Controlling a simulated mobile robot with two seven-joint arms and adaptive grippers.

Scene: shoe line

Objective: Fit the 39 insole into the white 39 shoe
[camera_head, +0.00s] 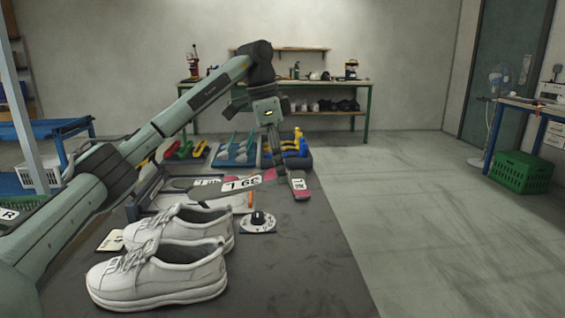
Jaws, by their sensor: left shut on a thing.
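Two white lace-up shoes stand side by side at the near left of the dark table, a nearer one (158,278) and a farther one (190,226). A grey insole with a pink end (242,184) carries an upside-down label reading 39 L. A second pink-and-grey insole (299,186) with a label is just right of it. My left gripper (278,168) points down, shut on an insole; its fingers overlap both, so I cannot tell which. My right gripper is not in view.
A round black knob on a white dial plate (258,222) and a small card (111,241) lie near the shoes. Blue racks (236,151) with coloured parts stand at the table's far end. Open floor (420,220) lies right of the table (310,265).

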